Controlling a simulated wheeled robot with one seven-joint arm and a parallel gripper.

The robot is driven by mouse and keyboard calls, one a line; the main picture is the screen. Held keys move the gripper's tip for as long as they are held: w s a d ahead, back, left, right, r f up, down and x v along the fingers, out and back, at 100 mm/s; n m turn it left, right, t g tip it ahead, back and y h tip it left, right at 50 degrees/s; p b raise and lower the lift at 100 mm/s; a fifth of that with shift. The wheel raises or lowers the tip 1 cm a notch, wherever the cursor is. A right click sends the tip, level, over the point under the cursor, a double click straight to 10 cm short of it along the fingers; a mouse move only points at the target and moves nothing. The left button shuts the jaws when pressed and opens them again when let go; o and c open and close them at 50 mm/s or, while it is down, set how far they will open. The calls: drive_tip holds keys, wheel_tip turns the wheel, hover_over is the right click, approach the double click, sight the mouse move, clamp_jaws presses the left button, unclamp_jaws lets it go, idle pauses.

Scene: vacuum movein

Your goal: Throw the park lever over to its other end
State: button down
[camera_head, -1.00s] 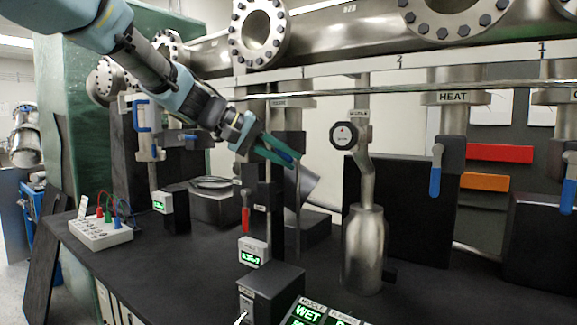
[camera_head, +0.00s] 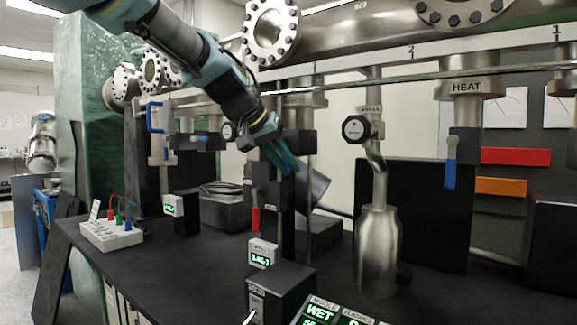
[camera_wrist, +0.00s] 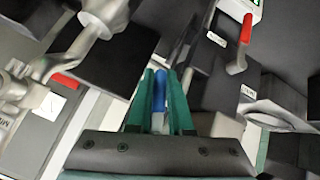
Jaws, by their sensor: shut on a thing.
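A blue lever handle (camera_wrist: 159,91) lies between the two teal fingers of my gripper (camera_wrist: 161,80) in the wrist view, and the fingers are shut on it. In the head view my gripper (camera_head: 284,158) points down and right beside a dark valve block (camera_head: 300,145) under the large pipe. I cannot read a park label there. A separate lever with a red handle (camera_head: 255,218) hangs just below and left; it also shows in the wrist view (camera_wrist: 246,28).
A steel bottle with a gauge (camera_head: 377,250) stands right of my gripper. A blue lever (camera_head: 451,162) hangs under the HEAT valve. Small green-lit displays (camera_head: 262,255) and a dark box (camera_head: 282,290) stand in front.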

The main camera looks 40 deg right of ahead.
idle(0.4)
drive_tip(key=c, duration=0.8)
unclamp_jaws()
drive_tip(key=shift+c, duration=0.2)
drive_tip(key=shift+w, duration=0.1)
